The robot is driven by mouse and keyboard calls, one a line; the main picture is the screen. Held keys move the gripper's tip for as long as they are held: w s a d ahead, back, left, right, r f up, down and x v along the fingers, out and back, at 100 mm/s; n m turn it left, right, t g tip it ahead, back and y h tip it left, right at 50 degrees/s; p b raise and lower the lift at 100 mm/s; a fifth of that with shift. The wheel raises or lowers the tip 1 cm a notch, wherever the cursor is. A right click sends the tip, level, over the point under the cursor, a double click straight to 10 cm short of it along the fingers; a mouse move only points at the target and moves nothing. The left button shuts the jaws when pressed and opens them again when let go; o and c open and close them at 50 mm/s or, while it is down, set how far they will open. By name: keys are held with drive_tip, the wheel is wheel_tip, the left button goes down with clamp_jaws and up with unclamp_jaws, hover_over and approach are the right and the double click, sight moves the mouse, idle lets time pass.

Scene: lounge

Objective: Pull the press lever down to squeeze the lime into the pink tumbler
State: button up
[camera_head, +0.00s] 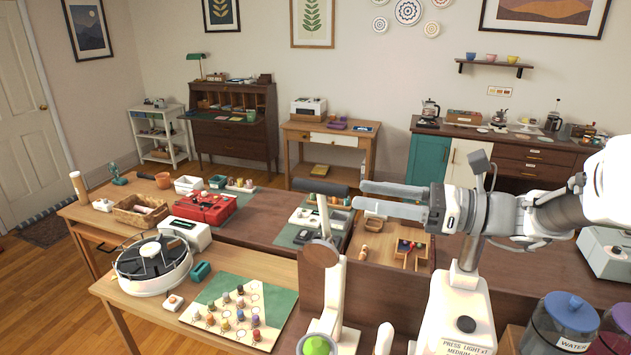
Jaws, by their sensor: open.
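The press stands at the bottom centre, with a cream post (335,290) and a brown round pivot (323,252). Its lever (321,215) rises steeply from the pivot to a dark horizontal bar handle (320,187). A green lime (317,345) sits low at the press, cut off by the bottom edge of the picture. The pink tumbler is not visible. My gripper (362,197) is open and empty, with its two long grey fingers pointing left. The fingertips are just right of the handle's right end; depth between them is hard to tell.
A white unit labelled PRESS LIGHT (466,348) stands right of the press, below my arm. Lidded jars (565,325) are at the lower right. A green board with several small pegs (240,310), a round white device (152,262) and a red box (203,207) lie left.

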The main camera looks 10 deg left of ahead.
sight(325, 188)
drive_tip(key=a, duration=0.3)
drive_tip(key=a+p, duration=0.1)
drive_tip(key=a, duration=0.6)
drive_tip(key=shift+w, duration=0.35)
drive_tip(key=shift+c, duration=0.2)
clamp_jaws()
idle(0.6)
